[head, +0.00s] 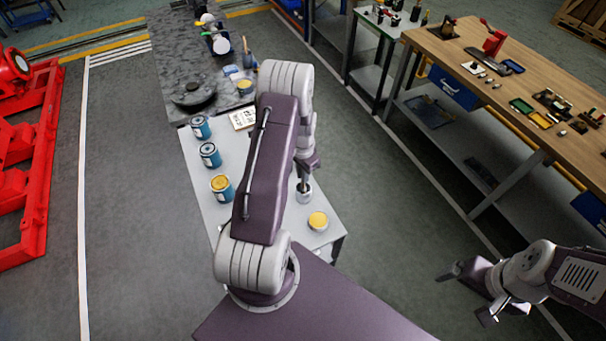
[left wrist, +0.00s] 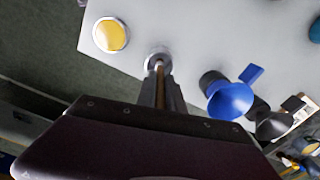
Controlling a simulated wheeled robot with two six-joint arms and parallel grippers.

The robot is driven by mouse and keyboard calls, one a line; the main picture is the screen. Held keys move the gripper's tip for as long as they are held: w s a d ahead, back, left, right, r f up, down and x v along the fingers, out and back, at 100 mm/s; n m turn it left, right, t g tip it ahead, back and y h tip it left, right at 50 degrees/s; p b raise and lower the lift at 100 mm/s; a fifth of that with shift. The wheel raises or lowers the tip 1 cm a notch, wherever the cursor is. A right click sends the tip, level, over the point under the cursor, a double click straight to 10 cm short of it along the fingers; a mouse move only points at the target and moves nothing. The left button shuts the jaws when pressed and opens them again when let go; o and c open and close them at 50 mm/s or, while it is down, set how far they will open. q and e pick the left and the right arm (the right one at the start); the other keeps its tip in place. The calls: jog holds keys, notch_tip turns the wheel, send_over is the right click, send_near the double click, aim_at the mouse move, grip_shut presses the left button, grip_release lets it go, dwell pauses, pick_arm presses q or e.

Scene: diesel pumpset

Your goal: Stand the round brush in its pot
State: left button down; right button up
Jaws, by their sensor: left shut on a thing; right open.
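The pot (head: 304,194) is a small pale grey metal cup near the right edge of the light table. It also shows in the left wrist view (left wrist: 158,59), just beyond my fingertips. My left gripper (head: 305,180) is over the pot, pointing down. In the left wrist view my left gripper (left wrist: 161,88) is shut on the round brush (left wrist: 159,78), a thin brownish handle between the fingers. The brush's lower end meets the pot's opening in the picture; I cannot tell how deep it sits. My right gripper (head: 468,293) is open and empty, away from the table over the floor.
A yellow-topped tin (head: 318,220) stands close to the pot. Blue tins (head: 210,155) line the table's left side. A blue funnel-like thing (left wrist: 230,98) is right of my fingers in the left wrist view. A wooden workbench (head: 500,70) stands at the right.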

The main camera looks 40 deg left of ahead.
pick_arm(q)
jog(key=c, duration=1)
grip_release()
jog(key=shift+o, duration=0.2)
notch_tip(320, 180, up, 7)
jog(key=p, duration=0.5)
jog(key=shift+r, duration=0.1)
